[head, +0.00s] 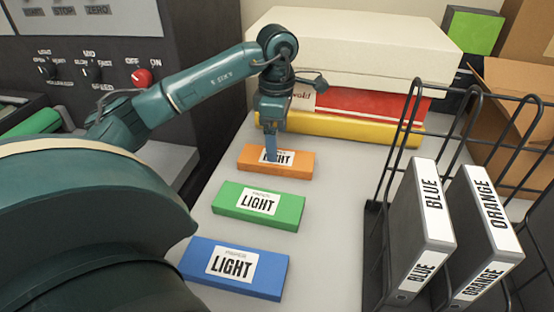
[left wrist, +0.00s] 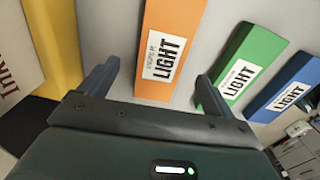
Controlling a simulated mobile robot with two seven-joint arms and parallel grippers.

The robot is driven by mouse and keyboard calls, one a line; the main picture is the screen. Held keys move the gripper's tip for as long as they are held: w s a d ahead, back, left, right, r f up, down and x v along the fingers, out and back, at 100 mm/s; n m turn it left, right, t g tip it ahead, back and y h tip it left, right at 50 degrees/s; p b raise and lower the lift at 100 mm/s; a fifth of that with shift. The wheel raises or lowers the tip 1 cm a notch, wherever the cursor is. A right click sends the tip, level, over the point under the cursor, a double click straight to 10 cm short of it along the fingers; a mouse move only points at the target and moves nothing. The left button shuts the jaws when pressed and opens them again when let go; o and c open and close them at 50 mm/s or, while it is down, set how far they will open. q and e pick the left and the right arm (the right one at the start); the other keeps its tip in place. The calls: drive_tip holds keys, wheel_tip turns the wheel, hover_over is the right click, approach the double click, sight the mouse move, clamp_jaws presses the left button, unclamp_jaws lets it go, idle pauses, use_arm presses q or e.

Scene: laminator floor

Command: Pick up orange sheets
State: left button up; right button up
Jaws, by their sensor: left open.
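The orange sheets (head: 246,160) are a flat orange pack with a white "LIGHT" label, lying on the grey table behind the green and blue packs. In the left wrist view the orange pack (left wrist: 155,89) lies between the two fingers. My left gripper (head: 271,150) points down at the orange pack, and in the head view its finger covers part of the label. The left gripper (left wrist: 155,85) is open, with fingers apart on both sides of the pack. I cannot tell whether they touch it. My right gripper is not in view.
A green pack (head: 285,207) and a blue pack (head: 200,262) lie in front. Yellow (head: 350,129) and red (head: 380,102) packs and a large white box (head: 350,40) stand behind. A black wire rack (head: 372,230) with "BLUE" and "ORANGE" binders is at right. A control panel (head: 120,40) is at left.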

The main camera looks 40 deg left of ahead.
sight(279, 157)
use_arm(q)
drive_tip(key=f, duration=0.4)
drive_tip(key=shift+d+f, duration=0.3)
drive_tip(key=shift+f, duration=0.1)
drive_tip(key=c, duration=1.2)
